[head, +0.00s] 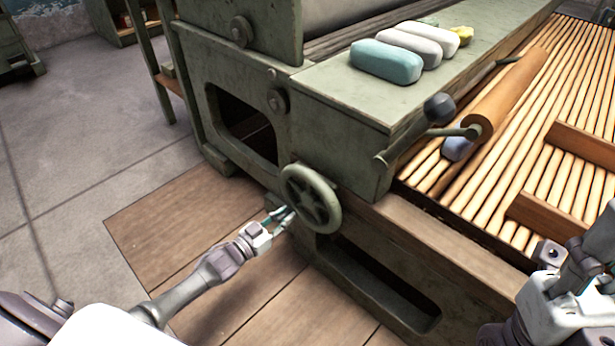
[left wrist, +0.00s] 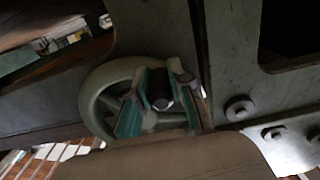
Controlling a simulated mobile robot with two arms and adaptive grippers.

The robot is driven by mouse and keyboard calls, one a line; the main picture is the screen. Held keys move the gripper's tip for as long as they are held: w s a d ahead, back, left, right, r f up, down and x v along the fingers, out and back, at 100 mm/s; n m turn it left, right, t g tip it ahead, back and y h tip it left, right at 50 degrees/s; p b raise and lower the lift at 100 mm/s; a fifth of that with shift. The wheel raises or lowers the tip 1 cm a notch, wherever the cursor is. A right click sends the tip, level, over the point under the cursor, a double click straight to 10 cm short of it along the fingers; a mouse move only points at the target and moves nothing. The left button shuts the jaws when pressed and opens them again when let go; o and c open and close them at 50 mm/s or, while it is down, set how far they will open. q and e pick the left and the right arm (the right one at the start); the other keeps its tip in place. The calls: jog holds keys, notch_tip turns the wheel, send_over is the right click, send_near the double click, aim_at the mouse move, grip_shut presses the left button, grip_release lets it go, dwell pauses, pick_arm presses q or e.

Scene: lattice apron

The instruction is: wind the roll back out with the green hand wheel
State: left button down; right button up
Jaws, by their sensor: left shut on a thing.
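The green hand wheel (head: 311,198) with its spokes is on the front end of the green machine. It also shows in the left wrist view (left wrist: 92,92). My left gripper (head: 283,214) is at the wheel's lower left rim. In the left wrist view its teal-padded fingers (left wrist: 158,98) are shut around a dark, round handle on the wheel (left wrist: 161,88). A pale grey roll (head: 345,12) is partly in view at the top, behind the end plate.
A wooden roller (head: 510,95) with a dark-knobbed crank (head: 440,107) lies over the slatted bed (head: 560,110). Blue (head: 386,61), grey and yellow bundles rest on the machine's ledge. Wooden boards (head: 165,215) and bare floor lie left of the machine.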

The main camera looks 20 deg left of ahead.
aim_at(303, 218)
pick_arm(q)
jog(key=shift+w+d+r, duration=0.1)
jog(key=shift+d+r, duration=0.1)
jog(key=shift+r, duration=0.2)
jog(key=shift+s+d+f, duration=0.2)
jog(key=shift+d+f, duration=0.05)
jog(key=shift+d, duration=0.25)
jog(key=shift+s+d+f, duration=0.2)
jog(key=shift+d+f, duration=0.05)
jog(key=shift+d, duration=0.3)
jog(key=shift+s+d+f, duration=0.2)
jog(key=shift+d+f, duration=0.05)
jog(key=shift+d, duration=0.25)
